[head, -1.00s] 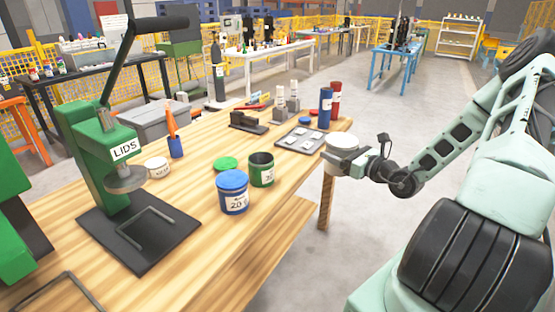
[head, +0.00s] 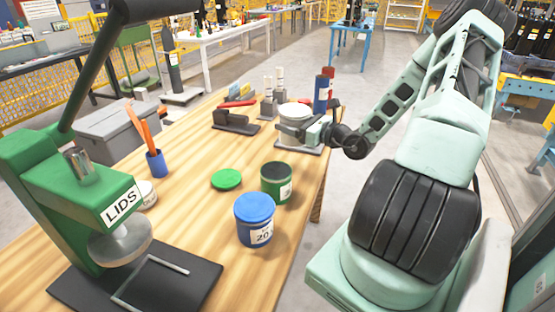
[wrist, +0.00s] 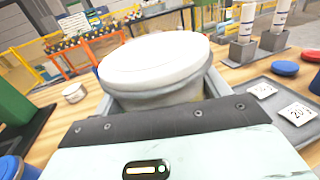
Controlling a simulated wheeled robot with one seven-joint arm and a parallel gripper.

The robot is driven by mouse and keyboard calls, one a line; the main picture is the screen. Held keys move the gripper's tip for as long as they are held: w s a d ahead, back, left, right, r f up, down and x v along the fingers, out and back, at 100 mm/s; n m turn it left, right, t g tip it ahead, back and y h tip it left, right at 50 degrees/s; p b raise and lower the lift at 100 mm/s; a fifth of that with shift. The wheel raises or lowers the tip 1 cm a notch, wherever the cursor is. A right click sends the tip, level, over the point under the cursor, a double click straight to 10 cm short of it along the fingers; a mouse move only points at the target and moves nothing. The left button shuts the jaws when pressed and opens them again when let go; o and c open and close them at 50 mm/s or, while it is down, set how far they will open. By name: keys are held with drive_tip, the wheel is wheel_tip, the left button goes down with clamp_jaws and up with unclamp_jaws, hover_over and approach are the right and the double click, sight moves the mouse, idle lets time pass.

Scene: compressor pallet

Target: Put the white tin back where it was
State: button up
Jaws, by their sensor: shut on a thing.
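The white tin (head: 295,111) is in my gripper (head: 297,127), above or beside the grey tray (head: 312,143) at the table's right edge. In the wrist view the white tin (wrist: 158,66) fills the middle, lid up and roughly upright, with my gripper (wrist: 160,100) shut around its sides. The grey tray (wrist: 296,133) shows at the right of the wrist view, with white labelled squares on it. My gripper hides part of the tray in the head view.
A blue-lidded tin (head: 254,219), a dark green open tin (head: 276,182) and a green lid (head: 227,179) stand nearer. The green lid press (head: 75,205) is at left. Blue and red cylinders (head: 321,93) stand behind the tray. Bare wood lies left of the tins.

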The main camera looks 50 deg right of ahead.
drive_tip(key=f, duration=0.5)
drive_tip(key=shift+w, duration=0.2)
drive_tip(key=shift+f, duration=2.45)
drive_tip(key=shift+f, duration=0.1)
drive_tip(key=o, duration=1.8)
drive_tip(key=shift+o, duration=0.2)
drive_tip(key=s+d+b, duration=0.1)
drive_tip(key=s, duration=1.1)
drive_tip(key=shift+d+b, duration=0.25)
drive_tip(key=shift+b, duration=0.15)
